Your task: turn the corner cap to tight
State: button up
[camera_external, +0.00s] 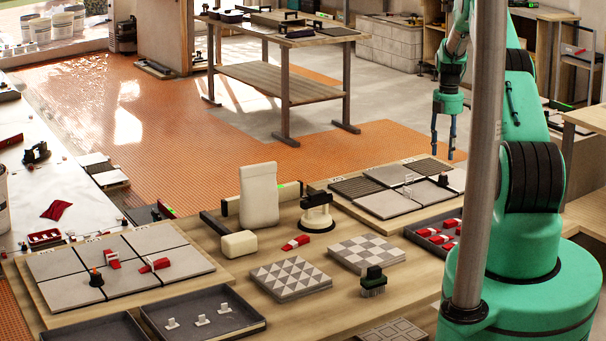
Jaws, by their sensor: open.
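My gripper (443,154) is open and empty. It points down above the back right of the right tile board (338,206), with its two fingers apart. A small dark cap (443,181) stands on that board where tiles meet, below the gripper and apart from it. Another dark cap with an orange top (96,277) stands on the left tile board (50,304), far from the gripper. Which of the two is the corner cap I cannot tell, and how tight either is does not show. A pale clip (408,180) also stands on the right tiles.
Between the boards are a white bottle (259,195), a mallet (239,244), a suction lifter (316,213), patterned tiles (290,278) and a brush (373,281). A tray of red wedges (437,236) lies in front of the right board. A grey pole (485,150) crosses the view.

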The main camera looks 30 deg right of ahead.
aim_at(443, 179)
notch_tip(443, 179, down, 8)
jog(key=shift+f, duration=0.2)
dwell(0.4)
grip_shut()
